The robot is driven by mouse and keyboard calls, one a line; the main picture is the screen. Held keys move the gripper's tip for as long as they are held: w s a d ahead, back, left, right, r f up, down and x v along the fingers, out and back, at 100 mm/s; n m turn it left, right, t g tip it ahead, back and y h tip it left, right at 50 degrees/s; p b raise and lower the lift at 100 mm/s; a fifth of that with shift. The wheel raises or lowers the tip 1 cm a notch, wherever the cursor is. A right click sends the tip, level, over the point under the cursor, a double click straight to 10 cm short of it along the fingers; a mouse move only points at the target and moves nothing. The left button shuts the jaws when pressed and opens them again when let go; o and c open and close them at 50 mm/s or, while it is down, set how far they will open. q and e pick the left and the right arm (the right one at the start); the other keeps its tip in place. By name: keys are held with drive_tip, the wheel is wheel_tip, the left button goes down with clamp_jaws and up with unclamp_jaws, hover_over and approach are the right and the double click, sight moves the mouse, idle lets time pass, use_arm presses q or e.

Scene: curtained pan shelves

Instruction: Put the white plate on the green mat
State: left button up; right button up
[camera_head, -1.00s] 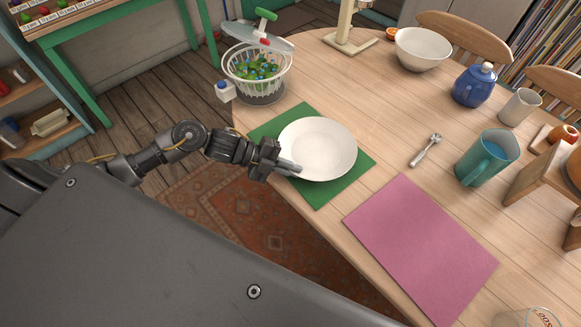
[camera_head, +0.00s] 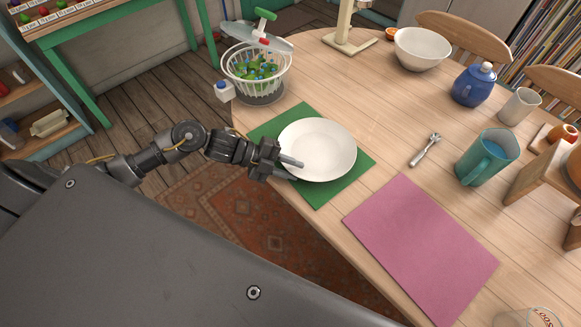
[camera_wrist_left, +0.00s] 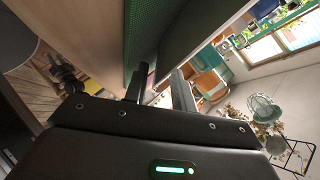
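The white plate (camera_head: 322,148) lies on the green mat (camera_head: 318,194) at the near left edge of the table, covering the mat's middle while its corners show. My left gripper (camera_head: 296,171) is at the plate's left rim with its fingers apart. One finger is over the rim and the other is lower, by the mat. In the left wrist view my open fingers (camera_wrist_left: 157,82) show beside the green mat (camera_wrist_left: 150,35) and the pale plate (camera_wrist_left: 192,25), seen nearly edge-on. Whether a finger still touches the rim is unclear.
A pink mat (camera_head: 420,246) lies to the right, with a metal utensil (camera_head: 425,150) and a teal pitcher (camera_head: 487,157) beyond it. A white basket (camera_head: 257,72) stands behind the plate. A white bowl (camera_head: 422,49) and blue pot (camera_head: 473,86) are farther back.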

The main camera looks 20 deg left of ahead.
use_arm(q)
drive_tip(key=shift+s+f, duration=0.2)
drive_tip(key=shift+f, duration=0.1)
drive_tip(key=shift+a, duration=0.15)
drive_tip(key=b+v, duration=0.1)
drive_tip(key=v, duration=0.9)
drive_tip(key=shift+a+r+b, duration=0.2)
drive_tip(key=shift+r+b, duration=0.15)
drive_tip(key=shift+r, duration=0.15)
clamp_jaws()
